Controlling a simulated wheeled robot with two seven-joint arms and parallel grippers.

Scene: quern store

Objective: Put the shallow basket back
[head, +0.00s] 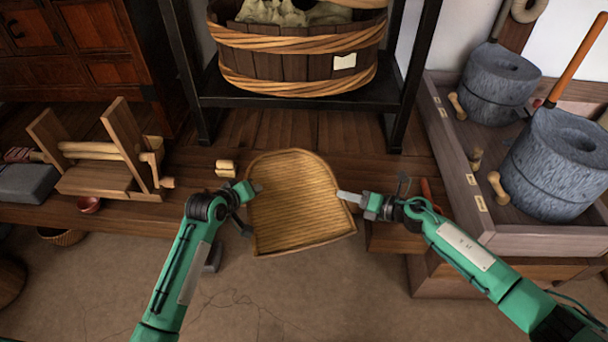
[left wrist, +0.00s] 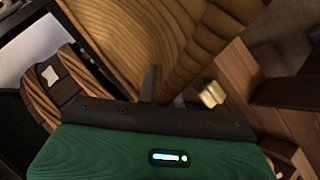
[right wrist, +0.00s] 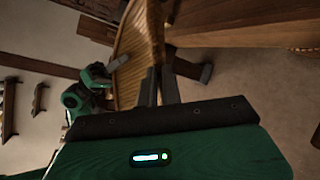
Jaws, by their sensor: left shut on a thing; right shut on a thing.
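The shallow basket (head: 296,205) is a tan woven tray with a rounded far edge and a raised rim. It is held between my two grippers in the head view, over the front edge of the wooden ledge. My left gripper (head: 256,188) is shut on its left rim. My right gripper (head: 345,196) is shut on its right rim. The basket's ribbed surface fills much of the left wrist view (left wrist: 160,40). In the right wrist view the basket (right wrist: 135,60) shows beyond the fingers. The head view does not clearly show the gap beneath it.
A banded wooden tub (head: 290,65) stands on a black rack (head: 205,110) behind. Stone querns (head: 560,165) sit in a wooden tray (head: 460,180) at right. A wooden frame (head: 105,160) and a small red bowl (head: 90,205) are at left. Small wooden blocks (head: 226,169) lie beside my left gripper.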

